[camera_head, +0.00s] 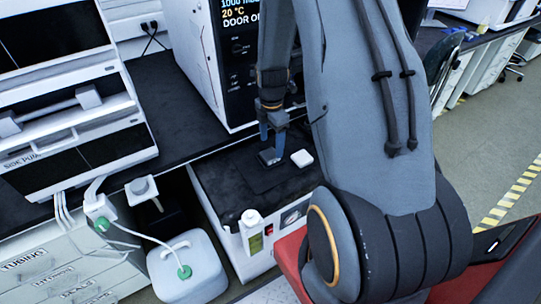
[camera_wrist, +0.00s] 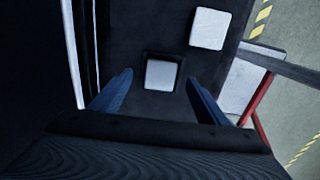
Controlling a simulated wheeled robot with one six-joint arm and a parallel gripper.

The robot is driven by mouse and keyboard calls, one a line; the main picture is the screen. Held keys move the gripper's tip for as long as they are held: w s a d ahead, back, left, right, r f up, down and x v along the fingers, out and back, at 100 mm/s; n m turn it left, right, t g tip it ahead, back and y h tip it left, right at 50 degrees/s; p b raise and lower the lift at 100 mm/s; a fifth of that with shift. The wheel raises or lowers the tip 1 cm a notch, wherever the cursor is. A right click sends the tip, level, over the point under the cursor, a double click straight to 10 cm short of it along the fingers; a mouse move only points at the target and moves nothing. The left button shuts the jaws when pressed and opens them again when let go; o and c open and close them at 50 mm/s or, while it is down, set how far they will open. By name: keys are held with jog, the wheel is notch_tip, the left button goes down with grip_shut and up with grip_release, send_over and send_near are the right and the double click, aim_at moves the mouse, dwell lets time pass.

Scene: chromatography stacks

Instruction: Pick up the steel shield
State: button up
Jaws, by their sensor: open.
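A small light-grey square piece (camera_wrist: 161,74) lies in a dark square surround on the black top, and looks most like the steel shield. In the head view the same piece (camera_head: 268,157) shows just below my gripper (camera_head: 271,143), partly hidden by the fingers. My gripper is open and points down. In the wrist view its two blue fingers (camera_wrist: 158,80) stand apart, one to the left and one to the right of the piece, with nothing held. Whether the fingertips are level with the piece cannot be told.
A white rounded block (camera_head: 302,158) lies just right of the piece, also in the wrist view (camera_wrist: 208,28). The black-topped cabinet (camera_head: 228,200) carries both. A tall instrument with a display (camera_head: 240,60) stands behind. A white bottle (camera_head: 251,230) is at the cabinet's front.

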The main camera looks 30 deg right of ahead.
aim_at(272, 153)
jog(key=shift+d+f+p, duration=0.1)
jog(key=shift+f+p, duration=0.4)
jog(key=shift+f, duration=1.4)
jog(key=c, duration=1.3)
